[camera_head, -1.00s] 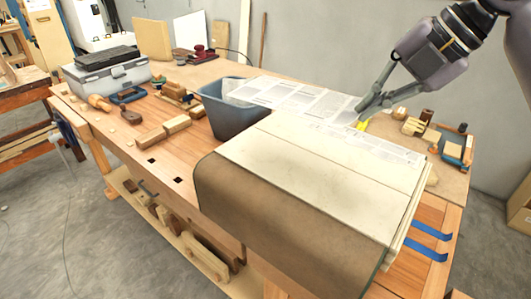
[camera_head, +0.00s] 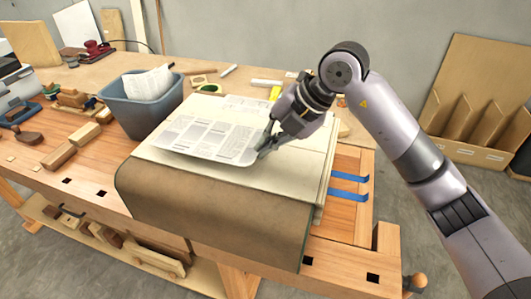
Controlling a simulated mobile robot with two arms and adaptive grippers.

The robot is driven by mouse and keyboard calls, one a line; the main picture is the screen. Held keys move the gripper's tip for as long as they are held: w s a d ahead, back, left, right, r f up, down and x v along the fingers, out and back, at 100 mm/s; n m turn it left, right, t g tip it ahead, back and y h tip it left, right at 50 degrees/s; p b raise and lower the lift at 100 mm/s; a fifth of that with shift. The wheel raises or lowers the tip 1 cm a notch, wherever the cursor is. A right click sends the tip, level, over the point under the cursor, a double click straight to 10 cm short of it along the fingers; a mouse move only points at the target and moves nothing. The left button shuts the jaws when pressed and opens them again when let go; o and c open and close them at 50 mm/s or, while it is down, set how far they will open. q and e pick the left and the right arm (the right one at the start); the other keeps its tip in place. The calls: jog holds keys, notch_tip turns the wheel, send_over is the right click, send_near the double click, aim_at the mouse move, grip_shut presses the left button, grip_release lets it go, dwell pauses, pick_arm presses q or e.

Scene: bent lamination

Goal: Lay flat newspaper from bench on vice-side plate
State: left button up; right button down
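A printed newspaper sheet (camera_head: 208,137) is spread over the cream plates (camera_head: 290,185) on the bench. My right gripper (camera_head: 265,149) is shut on the sheet's right edge. The sheet looks nearly flat, with its near right corner slightly curled. I cannot tell how much of it touches the plate. A second printed sheet (camera_head: 246,103) lies behind it on the far part of the cream surface, partly hidden by the first sheet and my gripper. Brown material (camera_head: 210,215) hangs over the bench's front edge. My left gripper is not in view.
A blue-grey bin (camera_head: 140,108) with crumpled paper (camera_head: 148,82) stands left of the plates. Wood blocks (camera_head: 70,144) and tools lie further left. Blue strips (camera_head: 348,187) stick out at the plates' right side. A yellow item (camera_head: 275,93) lies behind the plates.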

notch_tip(320, 180, down, 4)
jog(key=shift+r+p, duration=0.25)
jog(key=shift+p, duration=0.1)
jog(key=shift+f, duration=0.2)
jog(key=c, duration=2.1)
grip_release()
jog(key=shift+c, duration=0.2)
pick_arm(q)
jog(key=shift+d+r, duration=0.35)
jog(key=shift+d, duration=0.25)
pick_arm(e)
jog(key=shift+o, duration=0.3)
jog(key=shift+d+r, duration=0.15)
jog(key=shift+r, duration=0.1)
pick_arm(q)
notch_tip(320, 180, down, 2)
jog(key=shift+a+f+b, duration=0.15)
jog(key=shift+b, duration=1)
pick_arm(e)
jog(key=v, duration=1.1)
jog(key=shift+d+r, duration=0.15)
jog(key=shift+r, duration=0.1)
